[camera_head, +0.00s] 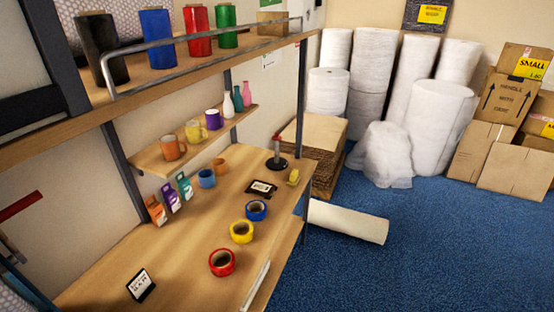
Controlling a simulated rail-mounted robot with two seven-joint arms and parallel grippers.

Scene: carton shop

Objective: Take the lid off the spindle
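The spindle (278,151) stands upright at the far end of the wooden workbench, near its right edge. It has a wide round dark base and a thin post. A small reddish cap, which may be the lid (277,137), sits at the top of the post. It is too small to tell how it is seated. Neither of my grippers shows in the head view.
Red (222,263), yellow (242,232) and blue (257,210) tape rolls lie on the workbench (185,255). A black-framed item (262,188) and a yellow object (294,177) lie near the spindle. A mug shelf (190,148) overhangs the bench's back.

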